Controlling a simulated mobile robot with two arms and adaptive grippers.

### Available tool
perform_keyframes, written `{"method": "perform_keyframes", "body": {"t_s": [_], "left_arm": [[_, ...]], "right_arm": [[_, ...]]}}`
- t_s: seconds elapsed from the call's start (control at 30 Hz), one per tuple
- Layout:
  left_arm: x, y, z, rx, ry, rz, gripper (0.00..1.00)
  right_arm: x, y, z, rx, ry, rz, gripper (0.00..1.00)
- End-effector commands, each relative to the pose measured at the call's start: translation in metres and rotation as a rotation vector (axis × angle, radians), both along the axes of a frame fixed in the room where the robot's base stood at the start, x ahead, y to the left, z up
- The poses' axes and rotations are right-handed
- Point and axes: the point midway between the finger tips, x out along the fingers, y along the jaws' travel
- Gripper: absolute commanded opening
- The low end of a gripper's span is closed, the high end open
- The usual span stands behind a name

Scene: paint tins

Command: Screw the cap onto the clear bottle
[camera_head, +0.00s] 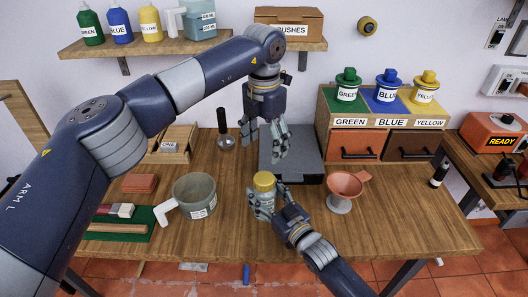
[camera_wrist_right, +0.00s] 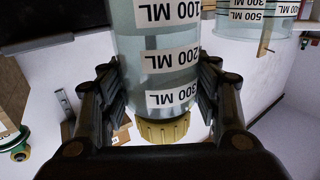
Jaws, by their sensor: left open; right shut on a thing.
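The clear bottle (camera_head: 264,205) stands upright near the middle of the workbench, and my right gripper (camera_head: 267,196) is shut around it. The yellow cap (camera_head: 264,181) sits on top of the bottle; I cannot tell how tightly. In the right wrist view the bottle (camera_wrist_right: 155,40) shows inverted, with ML marks and both fingers against its sides. The ribbed cap (camera_wrist_right: 163,131) is at its end there. My left gripper (camera_head: 267,143) is open and empty, fingers pointing down, above and behind the cap and apart from it.
A dark grey flat case (camera_head: 296,165) lies behind the bottle. Drawers (camera_head: 355,146) with coloured paint bottles are at the back right. The front bench strip (camera_head: 215,240) is clear.

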Motion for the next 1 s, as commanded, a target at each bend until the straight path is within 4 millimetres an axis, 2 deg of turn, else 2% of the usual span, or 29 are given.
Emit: {"method": "perform_keyframes", "body": {"t_s": [0.23,0.27,0.37,0.77,0.87,1.0], "left_arm": [[0.000,0.000,0.001,0.000,0.000,0.000,0.69],[0.000,0.000,0.001,0.000,0.000,0.000,0.69],[0.000,0.000,0.001,0.000,0.000,0.000,0.69],[0.000,0.000,0.001,0.001,0.001,0.000,0.69],[0.000,0.000,0.001,0.001,0.001,0.000,0.69],[0.000,0.000,0.001,0.001,0.001,0.000,0.69]], "right_arm": [[0.000,0.000,0.000,0.001,-0.001,0.000,0.00],[0.000,0.000,0.000,0.001,-0.001,0.000,0.60],[0.000,0.000,0.000,0.001,-0.001,0.000,0.81],[-0.002,-0.001,0.000,0.000,0.000,0.000,0.81],[-0.009,-0.006,-0.001,-0.001,0.002,0.000,0.81],[-0.029,-0.019,-0.001,-0.001,0.002,0.000,0.81]]}}
